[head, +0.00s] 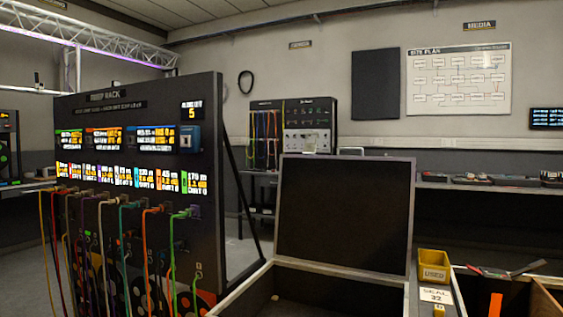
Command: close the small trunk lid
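The small trunk stands at the lower middle of the head view, and its pale rim (335,270) and dark inside show. Its lid (345,210) is open and stands nearly upright at the back of the trunk. The lid has a dark inner panel and a pale edge. A small light-coloured thing lies inside the trunk near its left side. The trunk's front is cut off by the bottom of the picture. My gripper is not in view.
A black rack panel (130,125) with several coloured cables stands close on the left. A yellow bin (433,265) and a divided box (500,283) with tools are to the right. A workbench (480,186) runs along the back wall. The air before the lid looks clear.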

